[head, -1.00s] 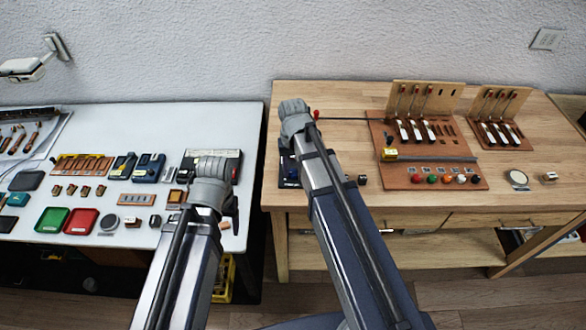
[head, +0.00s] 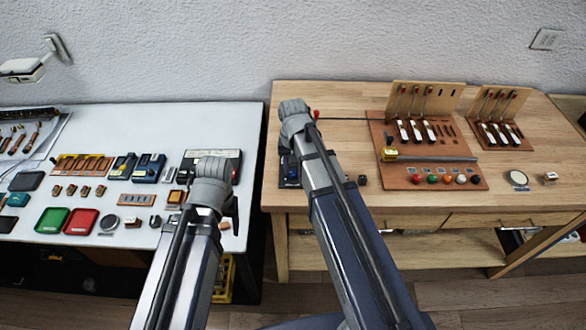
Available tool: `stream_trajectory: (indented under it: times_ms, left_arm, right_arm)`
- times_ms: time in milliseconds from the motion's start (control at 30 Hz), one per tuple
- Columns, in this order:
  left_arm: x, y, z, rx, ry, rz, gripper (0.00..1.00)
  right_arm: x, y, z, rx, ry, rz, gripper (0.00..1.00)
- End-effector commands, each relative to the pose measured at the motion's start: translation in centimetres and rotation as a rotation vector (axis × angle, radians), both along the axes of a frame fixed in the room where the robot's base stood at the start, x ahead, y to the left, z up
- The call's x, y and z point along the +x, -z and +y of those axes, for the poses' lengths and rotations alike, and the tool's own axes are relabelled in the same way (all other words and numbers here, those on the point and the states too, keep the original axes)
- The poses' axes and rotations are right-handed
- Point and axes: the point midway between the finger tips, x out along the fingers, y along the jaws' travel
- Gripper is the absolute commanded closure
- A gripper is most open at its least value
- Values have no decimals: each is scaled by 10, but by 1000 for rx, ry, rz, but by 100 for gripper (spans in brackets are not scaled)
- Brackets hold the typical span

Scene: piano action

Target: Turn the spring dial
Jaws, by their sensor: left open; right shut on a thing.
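My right gripper (head: 293,108) is over the left part of the wooden table, beside a small red knob. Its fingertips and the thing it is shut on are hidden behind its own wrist. A dark device with a blue part (head: 289,170) lies below it, partly covered by the arm; I cannot tell whether this is the spring dial. My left gripper (head: 212,168) is open over the right part of the white table, in front of a black and white device (head: 230,156). Its fingers are mostly hidden by the wrist.
The wooden table (head: 345,95) holds a brown board (head: 400,170) with several hammer pieces, coloured knobs and a yellow block. The white table (head: 130,235) carries trays and small parts. A gap separates the tables.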

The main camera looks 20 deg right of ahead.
Motion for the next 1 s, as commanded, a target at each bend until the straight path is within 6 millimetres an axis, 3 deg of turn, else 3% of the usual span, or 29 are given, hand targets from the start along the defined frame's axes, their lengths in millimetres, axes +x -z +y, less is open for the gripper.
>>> stream_trajectory:
  times_ms: [200, 233, 467, 767, 1000]
  left_arm:
    - [0, 0, 0, 0, 0, 0, 33]
    - [0, 0, 0, 0, 0, 0, 33]
    - [0, 0, 0, 0, 0, 0, 33]
    - [0, -1, 0, 0, 0, 0, 33]
    - [0, -13, 0, 0, 0, 0, 33]
  right_arm:
    - [0, 0, 0, 0, -1, 0, 100]
    - [0, 0, 0, 0, -1, 0, 61]
    - [0, 0, 0, 0, -2, 0, 35]
    - [0, -1, 0, 0, -2, 0, 33]
    - [0, -13, 0, 0, -3, 0, 33]
